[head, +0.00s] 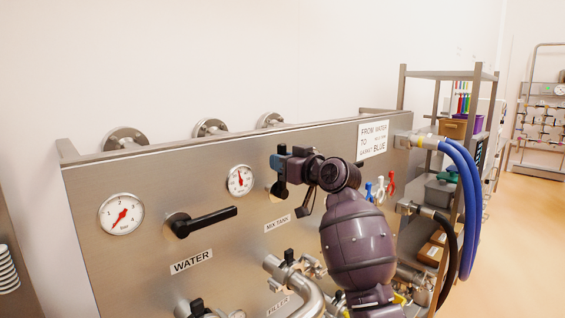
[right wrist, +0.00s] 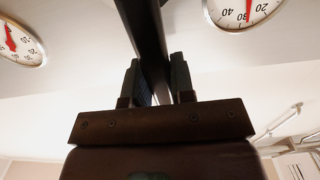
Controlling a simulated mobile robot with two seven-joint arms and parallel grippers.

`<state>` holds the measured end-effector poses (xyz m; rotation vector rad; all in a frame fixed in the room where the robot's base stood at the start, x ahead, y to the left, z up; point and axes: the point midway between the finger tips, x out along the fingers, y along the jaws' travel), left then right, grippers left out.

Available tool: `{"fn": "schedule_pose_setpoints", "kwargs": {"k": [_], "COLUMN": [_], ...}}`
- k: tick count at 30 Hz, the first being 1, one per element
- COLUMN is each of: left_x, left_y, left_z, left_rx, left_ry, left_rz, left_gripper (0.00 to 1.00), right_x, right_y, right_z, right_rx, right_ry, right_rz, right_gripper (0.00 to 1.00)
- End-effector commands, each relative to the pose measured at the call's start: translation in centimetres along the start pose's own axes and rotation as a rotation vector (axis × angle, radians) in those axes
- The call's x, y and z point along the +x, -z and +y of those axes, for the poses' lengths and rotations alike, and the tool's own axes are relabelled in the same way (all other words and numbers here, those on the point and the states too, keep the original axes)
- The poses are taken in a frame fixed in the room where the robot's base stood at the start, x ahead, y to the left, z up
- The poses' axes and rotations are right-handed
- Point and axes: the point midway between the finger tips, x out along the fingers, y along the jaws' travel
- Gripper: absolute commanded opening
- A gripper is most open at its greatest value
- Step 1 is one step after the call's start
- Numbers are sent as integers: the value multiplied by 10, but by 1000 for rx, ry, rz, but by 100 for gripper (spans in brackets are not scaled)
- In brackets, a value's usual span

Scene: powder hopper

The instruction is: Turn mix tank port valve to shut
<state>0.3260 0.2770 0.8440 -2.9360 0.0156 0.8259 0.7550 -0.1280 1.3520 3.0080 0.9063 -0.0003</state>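The mix tank port valve (head: 274,191) is on the steel panel above the MIX TANK label (head: 277,224). My right gripper (head: 281,172) is at it and hides most of its handle. In the right wrist view, the black valve handle (right wrist: 147,32) runs between the two fingers of my right gripper (right wrist: 158,80), which sit close on both sides of it. The handle's exact angle is hard to tell in the head view. My left gripper is not in view.
Two dial gauges (head: 121,213) (head: 240,180) are on the panel. Lower pipes with a black-handled valve (head: 289,257) lie below. Blue hoses (head: 464,200) and a shelf rack stand at the right.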

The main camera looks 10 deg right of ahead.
Motion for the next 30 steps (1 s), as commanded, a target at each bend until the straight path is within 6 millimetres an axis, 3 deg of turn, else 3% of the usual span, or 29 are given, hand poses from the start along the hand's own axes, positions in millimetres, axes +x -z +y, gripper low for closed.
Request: {"fn": "schedule_pose_setpoints", "kwargs": {"k": [4,8,17,22,30], "left_x": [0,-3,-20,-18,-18], "left_y": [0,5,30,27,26], "left_z": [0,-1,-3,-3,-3], "left_rx": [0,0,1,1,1], "left_ry": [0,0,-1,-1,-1], "left_rz": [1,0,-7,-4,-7], "left_gripper": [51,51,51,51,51], "right_x": [0,0,0,0,0], "right_y": [0,1,-5,-8,-9], "right_z": [0,3,25,33,33], "right_rx": [0,37,317,412,419], "right_ry": [0,-1,0,0,0], "right_rz": [0,-1,-6,-3,-3], "right_gripper": [0,0,0,0,0]}}
